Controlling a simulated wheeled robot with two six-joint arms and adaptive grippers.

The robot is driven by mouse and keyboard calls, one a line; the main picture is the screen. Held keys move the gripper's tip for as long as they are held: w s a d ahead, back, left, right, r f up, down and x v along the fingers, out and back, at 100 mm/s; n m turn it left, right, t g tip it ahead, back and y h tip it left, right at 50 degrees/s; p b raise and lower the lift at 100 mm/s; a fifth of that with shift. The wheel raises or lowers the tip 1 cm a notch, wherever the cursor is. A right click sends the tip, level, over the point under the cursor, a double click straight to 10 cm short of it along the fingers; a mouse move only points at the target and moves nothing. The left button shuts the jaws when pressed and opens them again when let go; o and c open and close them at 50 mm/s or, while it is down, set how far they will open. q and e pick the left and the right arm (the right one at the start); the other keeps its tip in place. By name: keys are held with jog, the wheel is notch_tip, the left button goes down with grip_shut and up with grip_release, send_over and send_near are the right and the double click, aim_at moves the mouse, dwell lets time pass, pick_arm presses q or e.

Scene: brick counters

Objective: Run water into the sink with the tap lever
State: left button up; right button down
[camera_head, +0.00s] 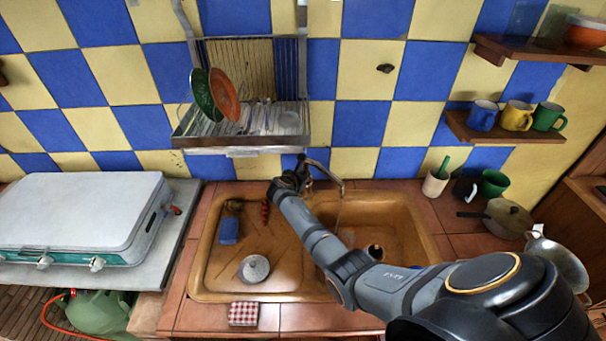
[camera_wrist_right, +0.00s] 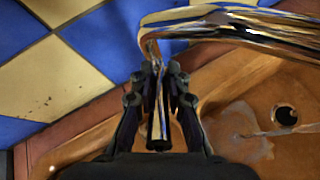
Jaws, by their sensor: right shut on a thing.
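The chrome tap (camera_head: 326,172) stands at the back edge of the brown sink (camera_head: 420,240), its spout reaching over the basin. My right gripper (camera_head: 300,168) is at the tap. In the right wrist view my right gripper (camera_wrist_right: 161,75) is shut on the chrome tap lever (camera_wrist_right: 155,95), with the spout (camera_wrist_right: 240,24) just beyond. A thin pale streak hangs below the spout in the head view, and a pale, splash-like patch (camera_wrist_right: 250,130) shows on the basin floor in the wrist view; it looks like running water. My left gripper is not in view.
A blue sponge (camera_head: 229,230) and a metal lid (camera_head: 254,268) lie on the drainboard. A dish rack (camera_head: 243,143) hangs above the sink. A white stove (camera_head: 80,215) stands left. A pot (camera_head: 508,216) and a green mug (camera_head: 493,183) stand right.

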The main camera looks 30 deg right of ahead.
jog(key=shift+w+r, duration=0.1)
jog(key=shift+r, duration=0.05)
jog(key=c, duration=1.7)
grip_release()
jog(key=o, duration=0.4)
jog(key=shift+w, duration=0.1)
jog(key=shift+c, duration=0.2)
jog(key=v, duration=1.2)
